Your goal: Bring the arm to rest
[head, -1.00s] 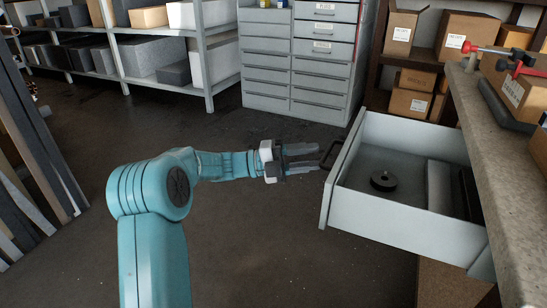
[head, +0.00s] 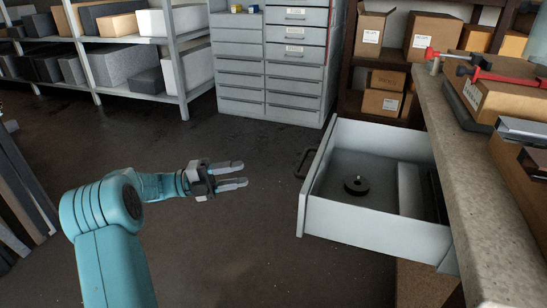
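My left arm comes in from the lower left, and its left gripper (head: 233,176) points right over the dark floor. Its two grey fingers are apart with nothing between them. The gripper is clear of the open drawer (head: 370,236) and of the drawer's dark handle (head: 305,163), with a gap of floor between. The drawer is pulled out from under the workbench (head: 458,165). A black ring-shaped part (head: 356,185) lies on its floor. My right gripper is not in view.
A grey drawer cabinet (head: 268,100) and a shelf rack (head: 182,90) with grey blocks stand at the back. Cardboard boxes (head: 382,103) sit on shelves at the back right. Long profiles (head: 20,175) lean at the left. The middle floor is clear.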

